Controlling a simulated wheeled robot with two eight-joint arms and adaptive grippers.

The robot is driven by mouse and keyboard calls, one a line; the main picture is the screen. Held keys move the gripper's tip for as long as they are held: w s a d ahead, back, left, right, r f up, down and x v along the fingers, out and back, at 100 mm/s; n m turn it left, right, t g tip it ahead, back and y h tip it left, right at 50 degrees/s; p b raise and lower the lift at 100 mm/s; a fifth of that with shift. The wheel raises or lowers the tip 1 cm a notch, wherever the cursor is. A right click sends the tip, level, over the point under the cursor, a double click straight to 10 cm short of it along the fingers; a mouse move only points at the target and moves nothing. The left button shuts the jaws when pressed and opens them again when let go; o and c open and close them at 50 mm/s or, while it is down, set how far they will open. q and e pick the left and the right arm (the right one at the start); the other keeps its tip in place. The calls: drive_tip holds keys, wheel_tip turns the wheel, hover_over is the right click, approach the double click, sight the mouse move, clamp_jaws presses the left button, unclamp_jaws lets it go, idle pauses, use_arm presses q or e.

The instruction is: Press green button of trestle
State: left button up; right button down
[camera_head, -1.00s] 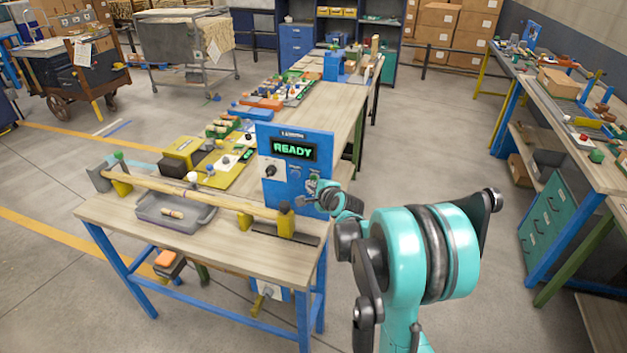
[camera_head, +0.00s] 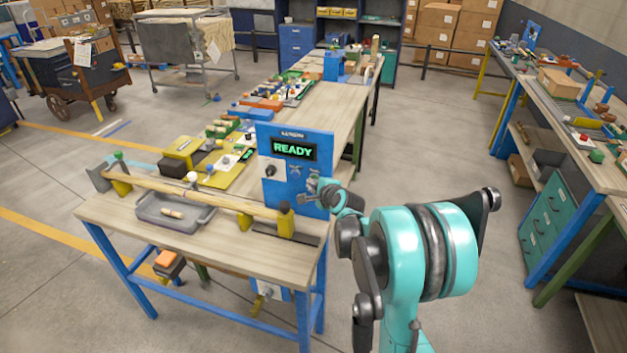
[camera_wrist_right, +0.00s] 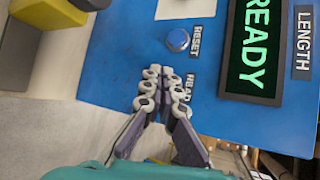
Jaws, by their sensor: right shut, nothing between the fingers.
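A blue upright panel (camera_head: 277,200) stands on the near wooden trestle table (camera_head: 190,246). Its dark display (camera_head: 294,151) reads READY in green letters. My right gripper (camera_head: 314,187) is shut and empty, at the panel's lower right part. In the right wrist view its closed fingertips (camera_wrist_right: 160,82) are right in front of the blue panel face (camera_wrist_right: 120,60), over a partly covered label. Contact cannot be told. A blue button (camera_wrist_right: 178,40) labelled RESET is beside them. No green button shows clearly; the fingers may hide it. My left gripper is out of view.
A long wooden rod (camera_head: 205,196) lies across supports on the table, with a grey tray (camera_head: 160,222) beside it. A yellow-and-black block (camera_head: 185,153) stands behind. The floor right of the table is clear up to another workbench (camera_head: 565,130).

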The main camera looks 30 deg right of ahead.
drive_tip(key=shift+w+d, duration=0.25)
drive_tip(key=shift+d, duration=0.05)
idle(0.5)
idle(0.4)
drive_tip(key=shift+s+a, duration=0.55)
drive_tip(key=shift+a, duration=0.05)
drive_tip(key=shift+s+a, duration=1.6)
drive_tip(key=shift+a, duration=0.3)
